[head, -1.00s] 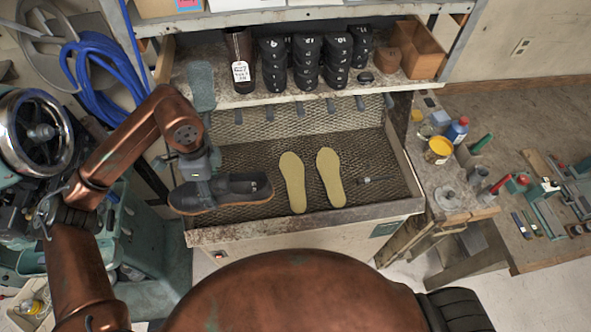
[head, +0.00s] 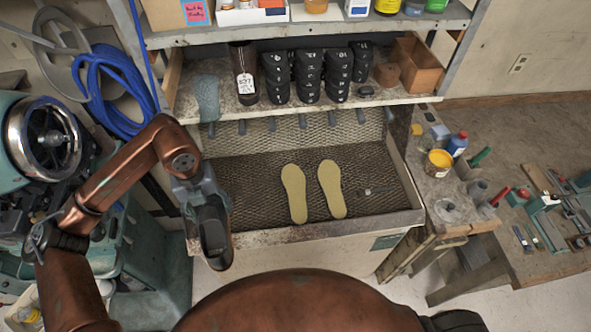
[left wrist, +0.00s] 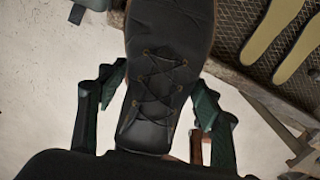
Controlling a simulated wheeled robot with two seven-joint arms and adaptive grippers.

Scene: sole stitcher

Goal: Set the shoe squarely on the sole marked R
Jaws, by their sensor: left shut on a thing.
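The black lace-up shoe (head: 214,236) hangs in my left gripper (head: 203,203) at the left front corner of the tray, pointing toward the front. In the left wrist view the shoe (left wrist: 165,75) lies between the two dark green fingers of the gripper (left wrist: 152,108), with its laces toward the camera. Two tan soles lie side by side in the tray: the left sole (head: 294,193) and the right sole (head: 331,188). No R mark is readable on either. The soles are to the right of the shoe and apart from it. My right gripper is out of view.
The mesh tray has a raised front rim (head: 330,229). Above the back, a shelf holds stacks of black lasts (head: 309,78) and a tagged brown boot shaft (head: 244,78). A yellow tub (head: 438,163) stands to the right.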

